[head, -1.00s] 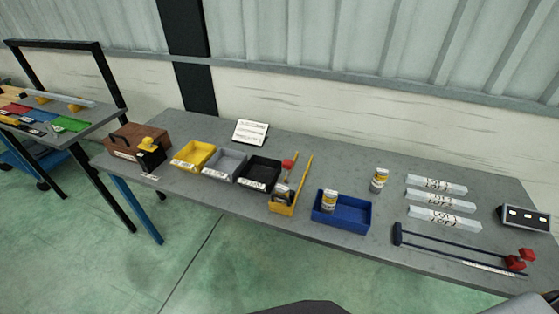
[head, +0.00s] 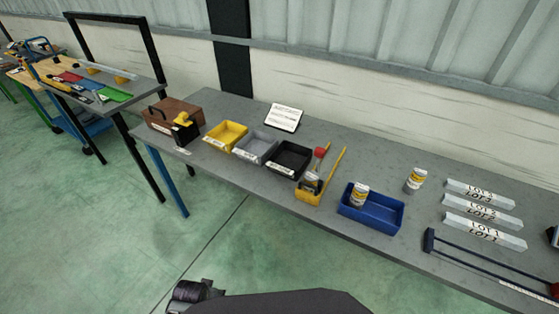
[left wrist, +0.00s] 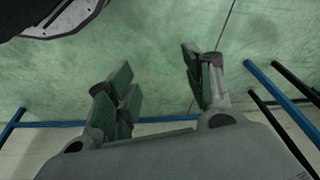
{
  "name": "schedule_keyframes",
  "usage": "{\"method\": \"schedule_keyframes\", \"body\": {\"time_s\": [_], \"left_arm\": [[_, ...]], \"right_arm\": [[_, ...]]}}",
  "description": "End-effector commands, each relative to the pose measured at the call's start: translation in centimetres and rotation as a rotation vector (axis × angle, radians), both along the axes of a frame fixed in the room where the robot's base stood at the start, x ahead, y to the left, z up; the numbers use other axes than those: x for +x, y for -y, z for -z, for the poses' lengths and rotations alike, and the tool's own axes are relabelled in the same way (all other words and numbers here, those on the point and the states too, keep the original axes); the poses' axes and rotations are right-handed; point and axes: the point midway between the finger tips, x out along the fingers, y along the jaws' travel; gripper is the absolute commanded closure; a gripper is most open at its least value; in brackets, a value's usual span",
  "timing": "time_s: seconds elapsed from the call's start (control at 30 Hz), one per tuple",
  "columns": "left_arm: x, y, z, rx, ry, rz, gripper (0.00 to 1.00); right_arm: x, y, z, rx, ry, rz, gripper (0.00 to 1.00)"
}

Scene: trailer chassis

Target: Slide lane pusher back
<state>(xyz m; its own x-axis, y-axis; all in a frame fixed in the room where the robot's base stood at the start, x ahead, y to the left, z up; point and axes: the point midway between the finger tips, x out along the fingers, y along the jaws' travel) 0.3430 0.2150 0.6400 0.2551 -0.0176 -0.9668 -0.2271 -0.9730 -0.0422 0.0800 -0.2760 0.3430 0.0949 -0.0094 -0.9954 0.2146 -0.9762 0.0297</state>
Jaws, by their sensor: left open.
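No part in view is labelled as a lane pusher, so I cannot tell for certain which one it is. A yellow lane frame (head: 308,195) with a red knob (head: 321,152) stands on the grey bench and holds a can (head: 312,181). A dark blue rail frame (head: 480,259) lies at the right front, with a red part (head: 554,290) cut by the picture edge. My left gripper (left wrist: 160,80) is open and empty over the green floor, in the left wrist view. My right gripper is not in view.
The floor in front is clear.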

Motion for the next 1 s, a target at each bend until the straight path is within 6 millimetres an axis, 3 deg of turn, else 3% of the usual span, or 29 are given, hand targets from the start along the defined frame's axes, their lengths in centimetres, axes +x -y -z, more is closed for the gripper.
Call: {"method": "schedule_keyframes", "body": {"time_s": [0.27, 0.5, 1.0], "left_arm": [[3.3, 1.3, -8.0, 0.039, 0.096, 0.126, 0.48], [7.5, 4.0, -16.1, 0.156, 0.265, 0.408, 0.48], [14.3, 11.0, -26.6, 0.556, 0.608, 1.022, 0.48]], "right_arm": [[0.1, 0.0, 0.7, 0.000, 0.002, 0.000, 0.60], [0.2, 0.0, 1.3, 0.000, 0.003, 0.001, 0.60], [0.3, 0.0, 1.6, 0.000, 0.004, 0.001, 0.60]]}}
